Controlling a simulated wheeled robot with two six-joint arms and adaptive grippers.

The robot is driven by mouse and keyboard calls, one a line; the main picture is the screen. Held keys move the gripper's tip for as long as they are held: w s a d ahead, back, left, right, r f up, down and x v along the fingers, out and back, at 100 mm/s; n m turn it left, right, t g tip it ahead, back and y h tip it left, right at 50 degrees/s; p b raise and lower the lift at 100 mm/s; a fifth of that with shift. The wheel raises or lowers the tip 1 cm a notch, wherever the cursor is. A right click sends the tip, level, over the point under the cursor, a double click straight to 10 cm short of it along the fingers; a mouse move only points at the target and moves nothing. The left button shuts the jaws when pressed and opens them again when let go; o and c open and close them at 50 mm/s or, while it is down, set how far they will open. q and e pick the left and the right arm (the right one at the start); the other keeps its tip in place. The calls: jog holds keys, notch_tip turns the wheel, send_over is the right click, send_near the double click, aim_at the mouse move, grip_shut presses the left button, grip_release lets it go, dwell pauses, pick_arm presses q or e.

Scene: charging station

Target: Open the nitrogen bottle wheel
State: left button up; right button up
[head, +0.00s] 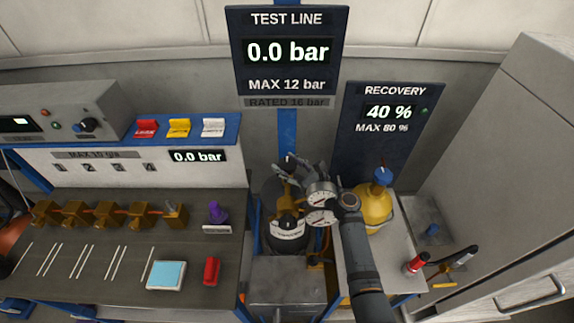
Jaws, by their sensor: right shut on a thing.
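The nitrogen bottle (288,236) is a dark cylinder with a white label, standing upright in the gap between the bench and the right-hand stand. Two round white gauges (320,194) sit beside its brass valve. My right arm comes in from the lower right, and my right gripper (292,172) is at the top of the bottle assembly, behind the gauges. It is shut on what appears to be the dark bottle wheel, which its fingers mostly hide. My left gripper is not in view.
The test line display (288,52) reads 0.0 bar. The recovery panel (388,115) reads 40 % above a yellow bottle (374,207) with a blue wheel. Brass valves (120,216), a blue pad (166,275) and a red item (211,270) are on the left bench. A grey cabinet is at right.

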aim_at(287, 163)
jog(key=shift+f+n+g+y+b, duration=0.2)
jog(key=shift+n+g+y+b, duration=0.6)
jog(key=shift+g, duration=0.2)
jog(key=n+g+y+b, duration=0.1)
jog(key=n+g+b, duration=0.2)
jog(key=g+b, duration=0.1)
jog(key=n+g+y+b, duration=0.1)
jog(key=n+g+b, duration=0.2)
jog(key=g+b, duration=0.2)
jog(key=n+g+y+b, duration=0.1)
jog(key=n+g+b, duration=0.2)
jog(key=g+b, duration=0.2)
jog(key=shift+n+b, duration=0.3)
jog(key=shift+b, duration=1.25)
jog(key=shift+r+n+g+b, duration=0.1)
jog(key=shift+n+g+b, duration=0.2)
jog(key=shift+g+b, duration=0.25)
jog(key=shift+r+g, duration=0.1)
jog(key=shift+g, duration=0.15)
jog(key=o, duration=1.2)
notch_tip(287, 163, up, 10)
